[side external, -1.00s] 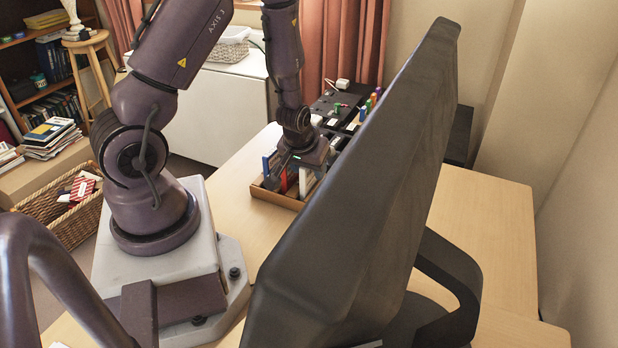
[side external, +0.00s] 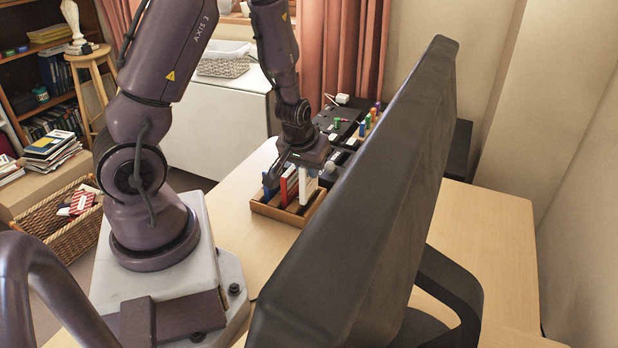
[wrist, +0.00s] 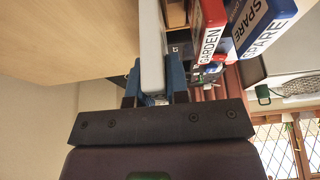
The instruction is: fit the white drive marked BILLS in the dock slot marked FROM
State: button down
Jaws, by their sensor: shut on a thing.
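My gripper (side external: 306,167) is shut on a white drive (wrist: 152,42), with a blue fingertip on each side of it in the wrist view. The drive also shows below my gripper in the side external view (side external: 304,186), upright over the right part of a wooden rack (side external: 277,213). I cannot read any BILLS label on it. Whether its lower end is clear of the rack is hard to tell. The black dock (side external: 338,119) lies beyond the rack. Its slot marks, FROM among them, are too small to read.
A red drive marked GARDEN (wrist: 208,30) and a blue drive marked SPARE (wrist: 262,22) stand close beside the held drive. Several small coloured items (side external: 365,124) stand by the dock. A large dark monitor (side external: 365,205) blocks the view at right.

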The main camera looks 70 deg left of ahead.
notch_tip(320, 180, up, 6)
jog(key=shift+f, duration=0.2)
jog(key=w+a+f, duration=0.2)
jog(key=w+a, duration=0.4)
jog(key=w, duration=0.1)
jog(key=w+a+f, duration=0.3)
jog(key=w+a, duration=0.3)
jog(key=w, duration=0.1)
jog(key=shift+a, duration=0.2)
jog(key=shift+f, duration=2.05)
dwell(0.4)
jog(key=c, duration=0.8)
grip_release()
jog(key=shift+r, duration=3.5)
